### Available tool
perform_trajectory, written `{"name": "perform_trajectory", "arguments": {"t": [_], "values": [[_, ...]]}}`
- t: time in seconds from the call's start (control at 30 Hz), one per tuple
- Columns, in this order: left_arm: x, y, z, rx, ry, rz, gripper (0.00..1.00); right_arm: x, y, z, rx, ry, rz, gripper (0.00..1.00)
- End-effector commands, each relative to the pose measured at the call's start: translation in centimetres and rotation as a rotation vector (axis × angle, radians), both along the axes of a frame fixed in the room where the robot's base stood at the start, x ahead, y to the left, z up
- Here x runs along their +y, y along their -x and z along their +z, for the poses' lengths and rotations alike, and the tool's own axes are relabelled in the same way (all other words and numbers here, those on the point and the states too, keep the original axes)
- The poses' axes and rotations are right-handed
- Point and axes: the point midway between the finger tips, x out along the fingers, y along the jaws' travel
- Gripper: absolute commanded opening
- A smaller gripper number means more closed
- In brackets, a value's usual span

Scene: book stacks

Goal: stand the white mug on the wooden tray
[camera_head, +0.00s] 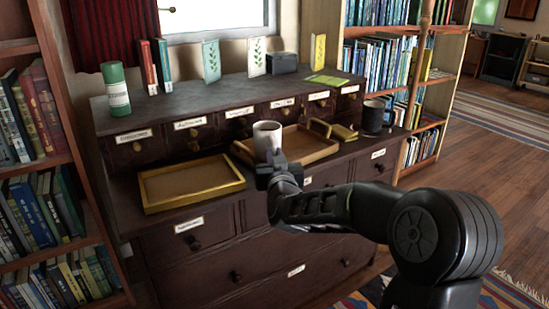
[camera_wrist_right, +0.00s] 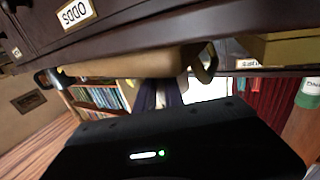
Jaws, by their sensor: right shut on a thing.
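The white mug (camera_head: 267,139) is upright in the head view, over the left part of the wooden tray (camera_head: 306,155) in the middle of the cabinet's ledge. I cannot tell whether its base touches the tray. My right gripper (camera_head: 272,165) is at the mug's near side, shut on it, and hides its lower part. In the right wrist view, which is upside down, the tray's tan side (camera_wrist_right: 125,62) shows along the ledge. The mug is not clearly visible there. My left gripper is not in view.
A yellow-rimmed tray (camera_head: 193,204) lies empty on the ledge at left. A black mug (camera_head: 373,117) stands at right, beside a small yellow object (camera_head: 344,132). A green canister (camera_head: 116,90) and several books stand on the upper shelf. Bookcases flank the cabinet.

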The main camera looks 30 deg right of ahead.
Motion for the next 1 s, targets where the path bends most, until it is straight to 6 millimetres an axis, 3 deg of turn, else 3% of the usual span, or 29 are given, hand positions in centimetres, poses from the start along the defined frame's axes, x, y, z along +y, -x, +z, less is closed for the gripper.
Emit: {"name": "perform_trajectory", "arguments": {"t": [0.17,0.2,0.43,0.8,1.0], "values": [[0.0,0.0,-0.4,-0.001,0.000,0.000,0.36,0.0,0.0,-0.2,-0.003,0.001,0.000,0.00],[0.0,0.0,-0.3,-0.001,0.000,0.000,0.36,0.0,0.0,-0.2,0.000,0.000,0.000,0.15],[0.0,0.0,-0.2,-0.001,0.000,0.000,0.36,0.0,0.0,-0.2,0.000,0.000,0.000,0.34],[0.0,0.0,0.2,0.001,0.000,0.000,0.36,0.1,0.1,0.2,0.000,0.000,0.000,0.35],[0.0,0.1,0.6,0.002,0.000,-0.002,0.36,1.2,2.3,0.2,0.000,0.000,0.001,0.35]]}}
